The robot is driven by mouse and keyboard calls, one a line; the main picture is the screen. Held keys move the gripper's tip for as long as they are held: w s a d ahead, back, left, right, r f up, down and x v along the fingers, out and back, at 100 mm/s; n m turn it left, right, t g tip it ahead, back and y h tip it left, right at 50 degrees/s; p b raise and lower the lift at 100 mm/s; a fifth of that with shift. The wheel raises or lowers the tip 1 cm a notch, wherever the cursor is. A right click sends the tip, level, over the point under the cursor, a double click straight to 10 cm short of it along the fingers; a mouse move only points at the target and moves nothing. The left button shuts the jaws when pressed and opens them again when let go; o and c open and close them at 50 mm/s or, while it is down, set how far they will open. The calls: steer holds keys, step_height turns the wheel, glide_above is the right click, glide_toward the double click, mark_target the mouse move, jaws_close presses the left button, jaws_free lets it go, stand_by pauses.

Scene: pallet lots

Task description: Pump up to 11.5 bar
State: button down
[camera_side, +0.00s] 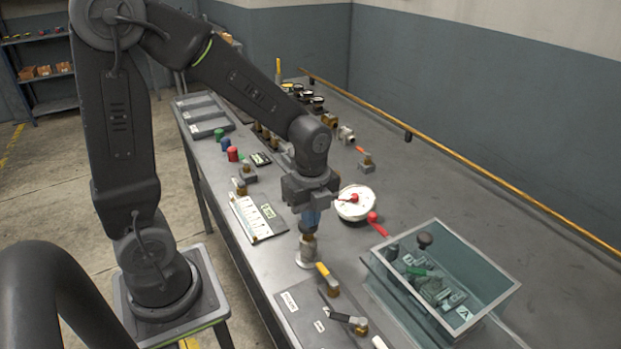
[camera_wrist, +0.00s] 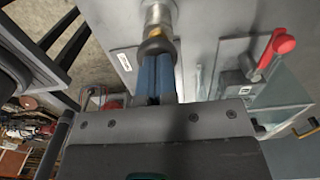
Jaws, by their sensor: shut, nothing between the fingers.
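My gripper (camera_side: 310,222) points down with its blue fingers together and empty, just above a brass and metal fitting (camera_side: 307,247) on the bench. In the wrist view the shut fingers (camera_wrist: 158,72) end at the brass part of the fitting (camera_wrist: 157,44); I cannot tell whether they touch it. A round white gauge-like item (camera_side: 350,210) with a red part on it lies right of my gripper. A red-knobbed lever (camera_side: 373,218) stands beside it, and a red handle shows in the wrist view (camera_wrist: 280,46). No pressure reading is legible.
A transparent box (camera_side: 487,304) with several parts inside stands at the right. A yellow-handled valve (camera_side: 325,275) and a black-handled part (camera_side: 345,318) are in front of my gripper. A white chart (camera_side: 244,218) lies to its left. More fittings stand behind; the bench's right rear is clear.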

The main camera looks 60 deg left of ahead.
step_height(320, 180, up, 13)
stand_by(0.3)
steer(key=shift+d+r, duration=0.1)
stand_by(1.4)
steer(key=s+d+n+t, duration=0.3)
steer(key=s+n, duration=0.6)
steer(key=n, duration=0.9)
steer(key=t, duration=0.2)
steer(key=shift+r+t, duration=0.3)
steer(key=shift+t, duration=0.1)
